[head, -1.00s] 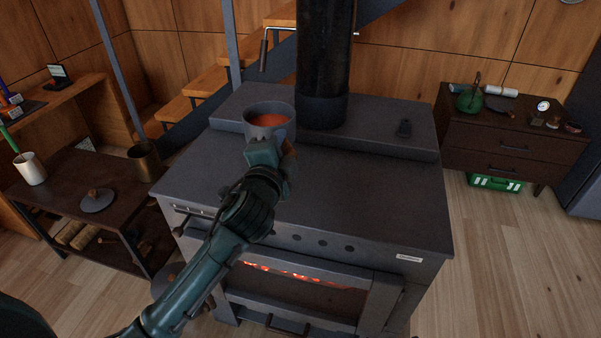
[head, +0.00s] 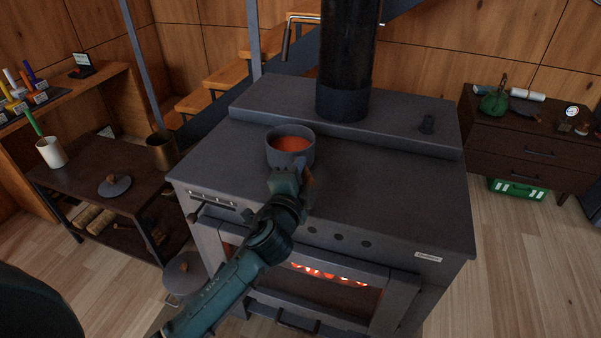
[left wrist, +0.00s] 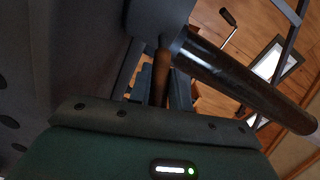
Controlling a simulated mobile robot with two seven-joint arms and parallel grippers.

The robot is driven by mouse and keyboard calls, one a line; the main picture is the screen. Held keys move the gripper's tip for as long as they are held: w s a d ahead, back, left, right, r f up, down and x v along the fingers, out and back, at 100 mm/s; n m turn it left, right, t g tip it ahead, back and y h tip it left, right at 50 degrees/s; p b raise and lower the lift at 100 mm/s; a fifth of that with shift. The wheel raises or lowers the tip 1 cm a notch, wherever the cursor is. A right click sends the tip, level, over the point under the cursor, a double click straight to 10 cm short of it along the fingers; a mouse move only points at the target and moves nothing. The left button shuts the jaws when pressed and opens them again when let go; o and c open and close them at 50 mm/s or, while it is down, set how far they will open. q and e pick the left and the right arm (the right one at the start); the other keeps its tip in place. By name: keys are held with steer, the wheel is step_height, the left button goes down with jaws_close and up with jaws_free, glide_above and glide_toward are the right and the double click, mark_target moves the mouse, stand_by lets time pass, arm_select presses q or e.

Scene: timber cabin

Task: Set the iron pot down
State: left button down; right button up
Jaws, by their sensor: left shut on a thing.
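The iron pot (head: 290,158) is a dark grey round pot with orange-red contents, in the middle of the head view. It is upright over the left part of the stove's top (head: 380,190); I cannot tell whether its base touches the surface. My left gripper (head: 292,182) is shut at the pot's near side, on its brown handle (head: 308,181). In the left wrist view the brown handle (left wrist: 160,75) runs between the fingers, and the dark pot side (left wrist: 163,15) shows above. My right gripper is not in view.
A black flue pipe (head: 346,60) rises behind the pot. Fire glows in the firebox (head: 325,275) below. The stove top right of the pot is clear. A low table (head: 75,185) stands left.

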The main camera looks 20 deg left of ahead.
arm_select(q)
steer(key=shift+r, duration=0.15)
steer(key=c, duration=1.7)
jaws_free()
steer(key=shift+f, duration=0.25)
steer(key=o, duration=0.4)
steer(key=shift+r, duration=0.2)
steer(key=s, duration=1.2)
steer(key=s+d+f+n+g+h, duration=0.3)
steer(key=s+f+n+g+h, duration=0.2)
steer(key=s+f+n, duration=0.7)
steer(key=shift+s+d+f+n, duration=0.25)
steer(key=shift+s+f+n, duration=0.15)
steer(key=shift+s+f, duration=0.2)
